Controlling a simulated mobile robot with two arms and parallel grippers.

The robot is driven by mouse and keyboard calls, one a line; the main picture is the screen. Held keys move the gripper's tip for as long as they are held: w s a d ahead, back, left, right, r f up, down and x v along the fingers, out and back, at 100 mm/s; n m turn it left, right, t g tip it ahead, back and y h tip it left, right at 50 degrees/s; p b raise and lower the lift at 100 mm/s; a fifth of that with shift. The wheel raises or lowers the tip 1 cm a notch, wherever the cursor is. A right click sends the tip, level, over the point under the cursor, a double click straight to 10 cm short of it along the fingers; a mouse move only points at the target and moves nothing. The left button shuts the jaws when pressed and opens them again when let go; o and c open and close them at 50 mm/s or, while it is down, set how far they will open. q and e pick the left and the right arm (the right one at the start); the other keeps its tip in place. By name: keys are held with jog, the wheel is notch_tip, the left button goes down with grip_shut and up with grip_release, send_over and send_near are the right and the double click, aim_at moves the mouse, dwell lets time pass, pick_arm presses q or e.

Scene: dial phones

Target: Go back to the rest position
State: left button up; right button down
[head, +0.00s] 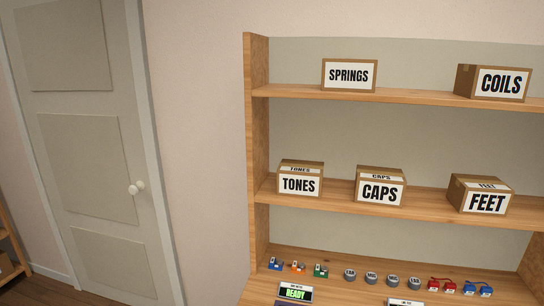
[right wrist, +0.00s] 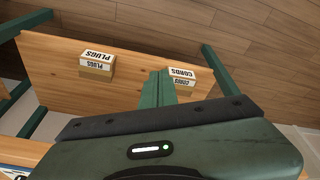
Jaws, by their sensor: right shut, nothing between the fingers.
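My right gripper (right wrist: 158,88) shows in the right wrist view. Its two green fingers are together and hold nothing. It points toward a wooden surface (right wrist: 50,62) and appears clear of the boxes there, though the gap is hard to judge. My left gripper is not in the head view, and neither arm shows there.
A shelf unit (head: 257,130) holds labelled boxes, among them the TONES box (head: 300,186) and CAPS box (head: 381,191), with small parts below. A door (head: 90,150) stands left. In the right wrist view, the PLUGS box (right wrist: 97,73) and CORDS box (right wrist: 181,83) appear upside down.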

jog(key=s+d+f+b, duration=0.1)
jog(key=s+f, duration=0.5)
jog(key=f, duration=0.5)
jog(key=s+d+f+g+b, duration=0.1)
jog(key=s+f+b, duration=0.1)
jog(key=s+f, duration=0.5)
jog(key=s+d+f+b, duration=0.1)
jog(key=s+f, duration=0.5)
jog(key=f, duration=0.8)
jog(key=shift+s+d+f+g+b, duration=0.2)
jog(key=shift+s+f+g+b, duration=0.2)
jog(key=shift+b, duration=0.3)
